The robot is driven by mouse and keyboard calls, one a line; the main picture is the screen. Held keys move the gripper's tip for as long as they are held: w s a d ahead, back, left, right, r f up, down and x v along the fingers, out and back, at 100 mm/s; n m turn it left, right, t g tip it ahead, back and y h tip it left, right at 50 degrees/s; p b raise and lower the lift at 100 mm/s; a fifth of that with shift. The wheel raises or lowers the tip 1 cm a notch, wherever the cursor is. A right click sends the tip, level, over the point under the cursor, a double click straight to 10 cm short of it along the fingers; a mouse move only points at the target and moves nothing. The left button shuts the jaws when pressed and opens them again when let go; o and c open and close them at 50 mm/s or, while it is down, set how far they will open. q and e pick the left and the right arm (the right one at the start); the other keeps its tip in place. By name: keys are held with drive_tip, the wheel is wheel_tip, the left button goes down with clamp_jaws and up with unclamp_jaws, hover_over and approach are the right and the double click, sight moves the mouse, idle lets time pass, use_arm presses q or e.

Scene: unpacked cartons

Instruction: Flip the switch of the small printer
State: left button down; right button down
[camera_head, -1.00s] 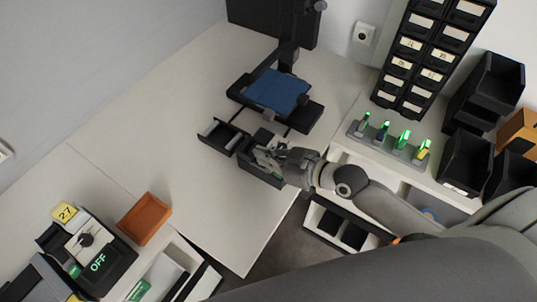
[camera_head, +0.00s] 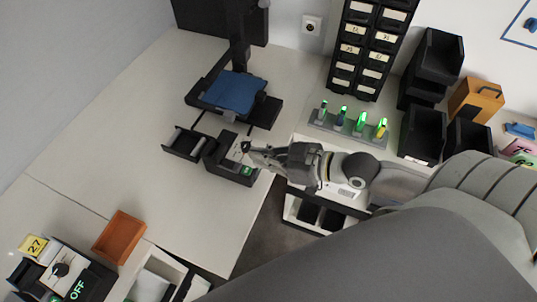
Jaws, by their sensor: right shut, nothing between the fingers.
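A small printer (camera_head: 235,93) with a blue bed and a black upright stands at the back of the white table. In front of it is a black control box (camera_head: 222,160) with a small lit green display (camera_head: 247,170) on its front side. A switch cannot be made out clearly. My right gripper (camera_head: 247,149) is shut and empty, with its fingertips at the right part of the box top. Whether they touch it I cannot tell. My left gripper is not in view.
A black open tray (camera_head: 183,143) lies left of the box. A grey holder (camera_head: 345,130) with several green-lit items is at right, below black drawers (camera_head: 362,50). An orange tray (camera_head: 119,237) and a device with an OFF display (camera_head: 78,289) are at lower left.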

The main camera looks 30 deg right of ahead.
drive_tip(key=shift+v, duration=0.8)
drive_tip(key=shift+s+f, duration=0.1)
drive_tip(key=shift+f, duration=0.05)
drive_tip(key=shift+d, duration=0.1)
drive_tip(key=w+d+f+m+h+b, duration=0.1)
drive_tip(key=d+f+m+h, duration=0.15)
drive_tip(key=d+f, duration=0.5)
drive_tip(key=w+d+f+m+h+b, duration=0.1)
drive_tip(key=d+f+h, duration=0.25)
drive_tip(key=f, duration=0.75)
drive_tip(key=s+d+f+m+g+h+b, duration=0.1)
drive_tip(key=s+d+f, duration=0.2)
drive_tip(key=f, duration=0.5)
drive_tip(key=s+d+f+m+g+h, duration=0.1)
drive_tip(key=s+d+f, duration=0.15)
drive_tip(key=f, duration=0.55)
drive_tip(key=s+a+f+g+b, duration=0.2)
drive_tip(key=s+f+g, duration=0.2)
drive_tip(key=s+f, duration=0.85)
drive_tip(key=s+a+f+g+b, duration=0.1)
drive_tip(key=s+a+f+g, duration=0.2)
drive_tip(key=s+a+f, duration=0.7)
drive_tip(key=s+f, duration=0.2)
drive_tip(key=s, duration=0.2)
drive_tip(key=shift+a+g, duration=0.35)
drive_tip(key=shift+g, duration=0.05)
